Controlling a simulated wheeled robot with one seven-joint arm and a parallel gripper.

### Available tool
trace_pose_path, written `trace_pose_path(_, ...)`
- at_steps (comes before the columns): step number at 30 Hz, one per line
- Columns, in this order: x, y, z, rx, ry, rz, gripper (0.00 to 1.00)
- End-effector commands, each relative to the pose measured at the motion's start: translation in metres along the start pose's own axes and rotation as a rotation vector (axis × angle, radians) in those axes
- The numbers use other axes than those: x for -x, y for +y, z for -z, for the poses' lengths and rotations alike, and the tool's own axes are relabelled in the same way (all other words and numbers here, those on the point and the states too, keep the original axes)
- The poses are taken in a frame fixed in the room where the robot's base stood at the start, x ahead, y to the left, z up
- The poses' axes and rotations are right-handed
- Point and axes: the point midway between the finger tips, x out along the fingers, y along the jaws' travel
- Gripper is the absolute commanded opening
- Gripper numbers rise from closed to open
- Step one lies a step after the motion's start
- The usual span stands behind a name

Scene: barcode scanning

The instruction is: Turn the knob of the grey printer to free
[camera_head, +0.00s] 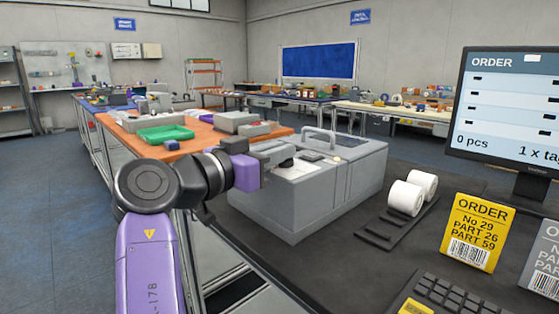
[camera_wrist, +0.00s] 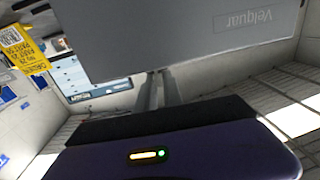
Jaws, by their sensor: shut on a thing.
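The grey printer (camera_head: 335,190) stands on the dark counter at the middle of the head view, with a handle on its top. In the wrist view its grey panel (camera_wrist: 190,40), marked "Velquar", fills the upper part. My gripper (camera_head: 283,158) reaches over the printer's left end and is shut at a small dark knob (camera_head: 286,163) there. In the wrist view the two grey fingers (camera_wrist: 160,88) run up to the panel's edge, and their tips and the knob are hidden. The knob's setting cannot be read.
Two white paper rolls (camera_head: 405,198) sit right of the printer. A yellow order card (camera_head: 478,233), a keyboard (camera_head: 447,297) and a monitor (camera_head: 508,110) are farther right. Behind, an orange-topped bench (camera_head: 205,143) holds a green tray (camera_head: 165,134).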

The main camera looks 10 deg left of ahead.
Motion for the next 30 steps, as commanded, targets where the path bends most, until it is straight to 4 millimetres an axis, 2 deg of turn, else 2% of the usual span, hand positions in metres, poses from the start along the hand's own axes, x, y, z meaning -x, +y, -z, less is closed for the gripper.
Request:
trace_pose_path(9, -0.0014, -0.0008, -0.0028, 0.003, -0.006, -0.088, 0.0)
trace_pose_path(24, -0.0016, -0.0005, -0.004, 0.003, -0.009, -0.102, 0.0)
trace_pose_path(25, -0.0016, -0.0004, -0.0041, 0.003, -0.009, -0.102, 0.15)
trace_pose_path(27, -0.0015, -0.0006, -0.0037, 0.003, -0.008, -0.101, 0.28)
trace_pose_path(28, -0.0014, -0.0007, -0.0034, 0.002, -0.007, -0.101, 0.33)
trace_pose_path(30, -0.0011, -0.0009, -0.0028, 0.002, -0.006, -0.1, 0.33)
